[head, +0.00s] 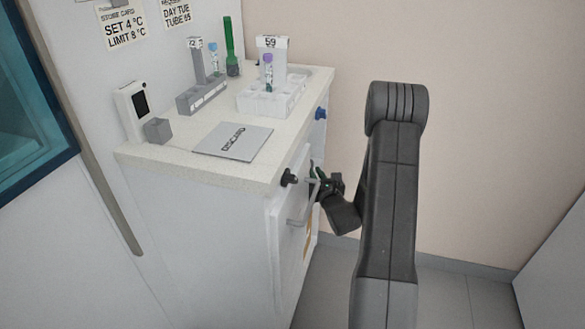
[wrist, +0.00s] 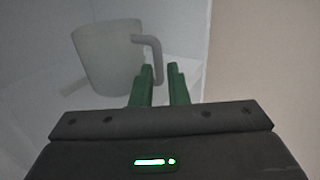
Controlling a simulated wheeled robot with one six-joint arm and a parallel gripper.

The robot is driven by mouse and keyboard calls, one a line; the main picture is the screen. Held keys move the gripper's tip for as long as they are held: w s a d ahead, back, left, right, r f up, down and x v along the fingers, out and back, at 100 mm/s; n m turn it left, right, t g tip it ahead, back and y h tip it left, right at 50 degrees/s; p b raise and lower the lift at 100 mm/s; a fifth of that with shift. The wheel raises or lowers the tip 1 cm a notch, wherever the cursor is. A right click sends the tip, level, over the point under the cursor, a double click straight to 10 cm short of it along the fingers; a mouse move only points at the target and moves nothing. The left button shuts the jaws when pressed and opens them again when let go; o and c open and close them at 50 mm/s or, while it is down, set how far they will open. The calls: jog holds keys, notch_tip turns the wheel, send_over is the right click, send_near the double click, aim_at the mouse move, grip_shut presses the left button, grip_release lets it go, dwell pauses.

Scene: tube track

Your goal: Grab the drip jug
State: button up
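The drip jug (wrist: 105,58) is a pale grey cup-like vessel in the upper left of the wrist view, with a side handle (wrist: 156,48) on its right. My gripper (wrist: 160,68) has two green fingers with a narrow gap between them. The lower end of the jug's handle shows in line with this gap; whether the fingers touch it is unclear. In the head view my gripper (head: 313,170) is at the cabinet's front, below the worktop edge and partly hidden by its own wrist. I cannot make out the jug there.
The cabinet (head: 291,255) has a black knob (head: 289,178), a blue knob (head: 321,113) and a pale bar handle (head: 299,216). Floor is free at right.

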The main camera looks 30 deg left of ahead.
jog(key=x, duration=0.3)
jog(key=shift+w+a, duration=0.15)
jog(key=shift+a, duration=0.2)
jog(key=shift+r, duration=0.1)
grip_shut()
